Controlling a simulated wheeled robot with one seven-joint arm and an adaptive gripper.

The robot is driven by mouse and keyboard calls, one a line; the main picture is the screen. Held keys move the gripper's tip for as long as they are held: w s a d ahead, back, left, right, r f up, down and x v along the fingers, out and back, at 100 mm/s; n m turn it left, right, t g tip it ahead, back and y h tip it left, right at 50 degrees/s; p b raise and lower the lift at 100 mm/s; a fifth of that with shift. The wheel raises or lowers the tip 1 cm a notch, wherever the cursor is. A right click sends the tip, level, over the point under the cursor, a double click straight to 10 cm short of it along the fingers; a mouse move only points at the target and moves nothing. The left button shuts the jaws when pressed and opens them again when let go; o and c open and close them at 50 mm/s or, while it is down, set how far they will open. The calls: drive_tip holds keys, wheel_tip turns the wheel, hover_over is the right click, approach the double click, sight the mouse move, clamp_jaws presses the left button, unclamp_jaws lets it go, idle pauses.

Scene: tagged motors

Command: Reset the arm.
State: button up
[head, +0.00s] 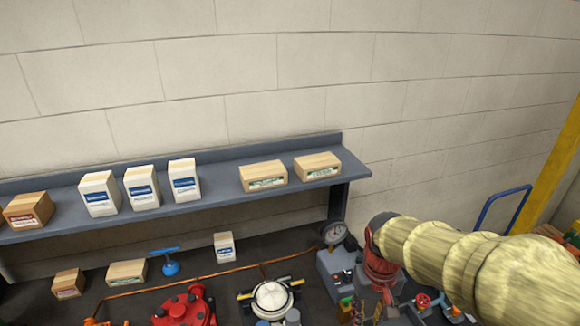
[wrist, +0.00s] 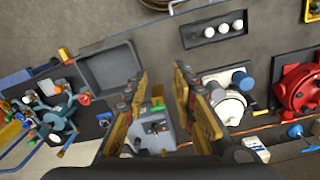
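My arm shows at the right of the head view as a pale yellow, ribbed sleeve (head: 455,255) reaching in over the equipment. My gripper (wrist: 161,72) shows in the wrist view, with its two yellow-and-grey fingers spread apart. It is open, with nothing visibly held between the fingers. A grey control box (wrist: 152,132) shows through the gap, apparently below the fingers. In the head view I cannot make out the gripper's fingers.
A grey shelf (head: 225,167) along the block wall carries several boxes. Below are a red motor (head: 185,306), a white round unit (head: 270,298), a gauge (head: 333,232) and a grey tray (wrist: 108,70). A blue rail (head: 487,203) and yellow post (head: 553,165) stand at right.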

drive_tip(key=s+d+t+b, duration=0.1)
drive_tip(key=s+t+b, duration=0.4)
drive_tip(key=s+b, duration=0.6)
drive_tip(key=shift+f+m+t, duration=0.15)
drive_tip(key=shift+m+t, duration=0.15)
drive_tip(key=shift+m, duration=0.1)
idle(1.2)
